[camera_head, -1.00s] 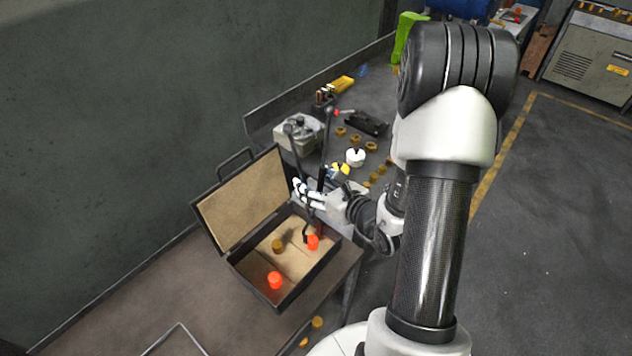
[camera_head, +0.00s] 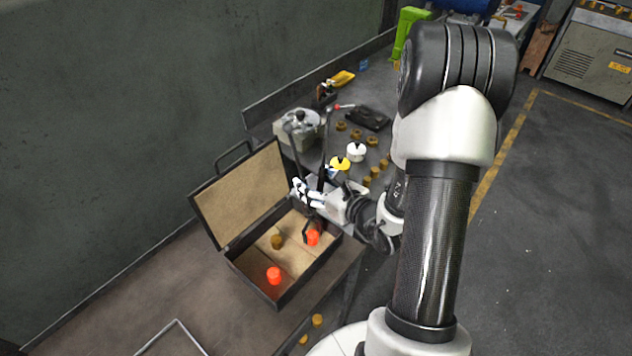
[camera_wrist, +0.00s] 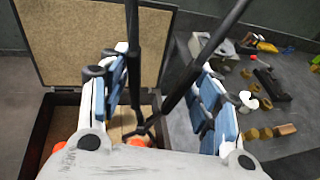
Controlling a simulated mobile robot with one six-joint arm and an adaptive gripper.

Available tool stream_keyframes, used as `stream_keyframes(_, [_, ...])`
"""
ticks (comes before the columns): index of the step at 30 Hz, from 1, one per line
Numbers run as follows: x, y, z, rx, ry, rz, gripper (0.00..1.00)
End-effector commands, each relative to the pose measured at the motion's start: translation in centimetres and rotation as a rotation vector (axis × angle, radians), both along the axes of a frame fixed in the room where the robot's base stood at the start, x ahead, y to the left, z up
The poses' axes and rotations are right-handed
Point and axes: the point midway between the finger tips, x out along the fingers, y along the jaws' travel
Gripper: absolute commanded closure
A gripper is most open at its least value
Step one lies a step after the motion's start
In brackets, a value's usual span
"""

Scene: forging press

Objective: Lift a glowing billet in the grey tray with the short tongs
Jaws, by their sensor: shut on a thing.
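The tray is an open, dark-rimmed case (camera_head: 240,272) with tan lining and a raised lid; it also shows in the wrist view (camera_wrist: 38,130). Two glowing orange billets lie in it, one near the front (camera_head: 274,275) and one at the right (camera_head: 313,238). A dull brown billet (camera_head: 277,242) lies between them. My gripper (camera_head: 312,192) is shut on the dark short tongs (camera_head: 326,150), which stand steeply with handles up. Their lower ends reach into the case beside the right glowing billet. In the wrist view the tong tips (camera_wrist: 142,130) overlap orange (camera_wrist: 138,143), mostly hidden; I cannot tell whether they touch it.
Behind the case, the dark bench holds a grey device (camera_head: 298,128), a white lidded pot (camera_head: 356,152), a yellow lidded pot (camera_head: 341,163), several brown billets (camera_head: 372,172) and a black block (camera_head: 368,118). A wall stands at the left. The floor at the right is clear.

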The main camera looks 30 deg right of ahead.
Motion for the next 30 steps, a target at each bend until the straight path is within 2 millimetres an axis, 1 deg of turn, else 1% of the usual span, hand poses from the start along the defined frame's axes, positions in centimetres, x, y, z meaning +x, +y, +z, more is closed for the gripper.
stream_keyframes(7, [0.1,0.0,0.0,0.000,-0.004,0.000,0.48])
stream_keyframes(24, [0.1,0.0,-1.9,0.000,-0.004,0.000,0.48])
stream_keyframes(30, [0.1,0.0,-2.1,0.000,-0.004,0.000,0.48])
